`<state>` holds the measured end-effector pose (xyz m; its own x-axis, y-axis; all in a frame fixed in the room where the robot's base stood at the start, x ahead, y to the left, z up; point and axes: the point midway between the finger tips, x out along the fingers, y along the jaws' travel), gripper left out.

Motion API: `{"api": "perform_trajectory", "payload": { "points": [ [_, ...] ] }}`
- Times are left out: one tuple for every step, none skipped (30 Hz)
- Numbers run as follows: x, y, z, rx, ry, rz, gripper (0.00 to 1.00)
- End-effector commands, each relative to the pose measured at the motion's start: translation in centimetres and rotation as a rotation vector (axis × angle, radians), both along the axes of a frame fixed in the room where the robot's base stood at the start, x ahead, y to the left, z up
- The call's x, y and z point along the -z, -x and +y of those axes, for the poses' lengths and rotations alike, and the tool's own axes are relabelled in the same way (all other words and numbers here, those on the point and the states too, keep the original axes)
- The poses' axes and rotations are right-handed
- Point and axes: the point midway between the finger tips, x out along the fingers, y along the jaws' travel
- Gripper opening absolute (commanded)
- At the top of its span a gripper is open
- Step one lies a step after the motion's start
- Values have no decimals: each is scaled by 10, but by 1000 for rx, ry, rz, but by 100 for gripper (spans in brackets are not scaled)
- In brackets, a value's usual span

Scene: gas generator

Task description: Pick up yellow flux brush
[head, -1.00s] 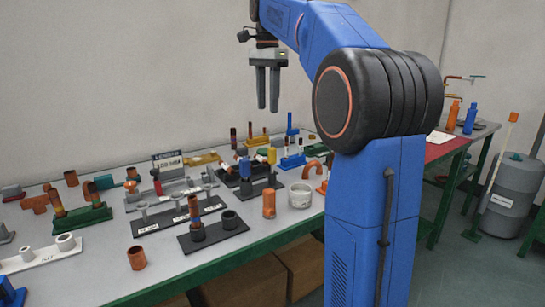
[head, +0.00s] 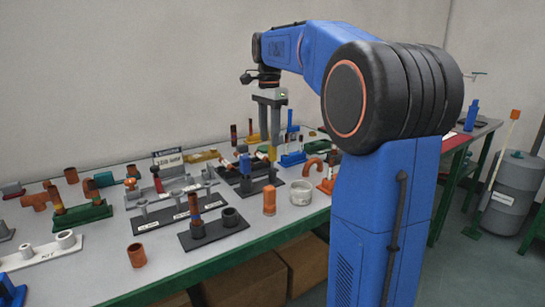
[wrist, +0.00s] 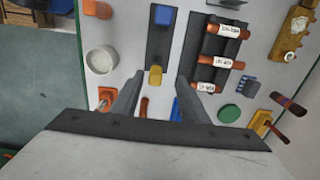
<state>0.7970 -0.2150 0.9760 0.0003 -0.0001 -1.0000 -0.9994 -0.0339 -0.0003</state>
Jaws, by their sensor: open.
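The yellow flux brush (wrist: 155,75) stands in a dark holder strip (wrist: 159,45), which also bears a blue-topped piece (wrist: 163,17). In the wrist view the brush shows end-on between the tips of my gripper (wrist: 160,82). In the head view my gripper (head: 268,146) points straight down over the bench, open and empty. The brush (head: 272,153) is a small yellow patch at the fingertips, and its lower part is mostly hidden. I cannot tell whether the tips are above its top or beside it.
A white round cup (head: 300,192) and an orange cylinder (head: 269,201) stand near the bench's front edge. A black rack (wrist: 212,60) with labelled copper tubes lies close to the right finger in the wrist view. An orange clamp-like piece (head: 328,184) is nearby.

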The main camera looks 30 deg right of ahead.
Motion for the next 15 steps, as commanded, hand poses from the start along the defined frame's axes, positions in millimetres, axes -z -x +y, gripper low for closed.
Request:
{"api": "perform_trajectory", "payload": {
  "points": [
    [2, 0, 0, 0, 0, 1, 41],
    [4, 1, 0, 0, 0, 1, 41],
    [6, 2, -1, 0, -1, 2, 41],
    [9, 2, -2, 1, -1, 2, 41],
    [12, 3, -3, 1, 0, 1, 41],
    [17, 4, -4, 1, 0, 1, 41],
    [22, 6, -5, 1, -1, 2, 41],
    [26, 7, -6, 1, -1, 2, 41],
    [31, 8, -8, 1, -1, 2, 41],
    [35, 8, -8, 1, -1, 2, 41],
    [39, 8, -8, 0, -1, 2, 41],
    [43, 8, -8, 0, -1, 2, 41],
    [46, 7, -8, 0, 0, 1, 41],
    [48, 7, -8, 0, 0, 1, 41],
    [51, 7, -8, 0, 0, 1, 41]
  ]
}}
